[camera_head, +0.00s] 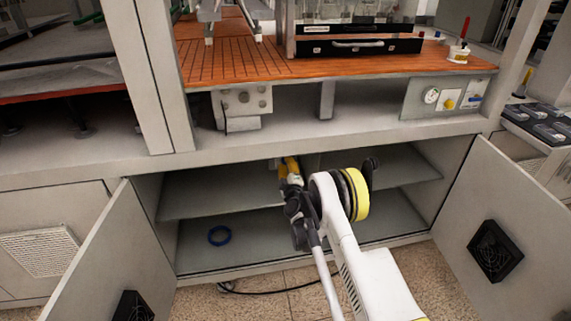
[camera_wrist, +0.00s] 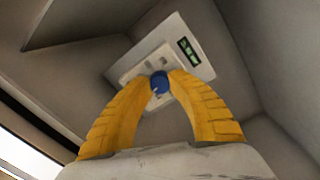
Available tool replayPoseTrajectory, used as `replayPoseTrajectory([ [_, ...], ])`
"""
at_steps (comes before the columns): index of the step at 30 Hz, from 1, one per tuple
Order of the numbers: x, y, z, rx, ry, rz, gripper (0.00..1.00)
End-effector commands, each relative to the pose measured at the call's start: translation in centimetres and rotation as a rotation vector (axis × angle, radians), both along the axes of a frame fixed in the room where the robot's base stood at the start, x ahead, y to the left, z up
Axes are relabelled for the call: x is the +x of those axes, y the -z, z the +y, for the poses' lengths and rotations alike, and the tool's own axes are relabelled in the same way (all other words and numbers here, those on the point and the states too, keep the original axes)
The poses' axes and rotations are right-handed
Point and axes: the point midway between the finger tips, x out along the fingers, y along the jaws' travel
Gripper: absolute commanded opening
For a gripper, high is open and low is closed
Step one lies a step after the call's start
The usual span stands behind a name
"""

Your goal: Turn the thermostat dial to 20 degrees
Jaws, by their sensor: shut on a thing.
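The thermostat (camera_wrist: 193,71) is a pale panel on a grey wall in the wrist view, with a small dark screen with green marks near its upper right. The digits are too small to read. Its blue dial (camera_wrist: 159,82) sits between the tips of my two yellow fingers. My gripper (camera_wrist: 160,78) is shut on the dial. In the head view my gripper (camera_head: 289,166) reaches into the open cabinet under the worktop; the thermostat and the dial are hidden there.
The cabinet has a middle shelf (camera_head: 210,190) and two open doors, left (camera_head: 107,250) and right (camera_head: 500,195). A black cable (camera_head: 270,291) lies on the tiles in front. A gauge panel (camera_head: 445,97) is above right.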

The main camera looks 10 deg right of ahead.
Motion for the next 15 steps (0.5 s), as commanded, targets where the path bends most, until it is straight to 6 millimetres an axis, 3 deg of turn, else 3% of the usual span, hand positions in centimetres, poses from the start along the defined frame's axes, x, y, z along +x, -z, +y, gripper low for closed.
replayPoseTrajectory([
  [15,0.01,0.03,-0.03,-0.451,0.002,0.002,0.0],
])
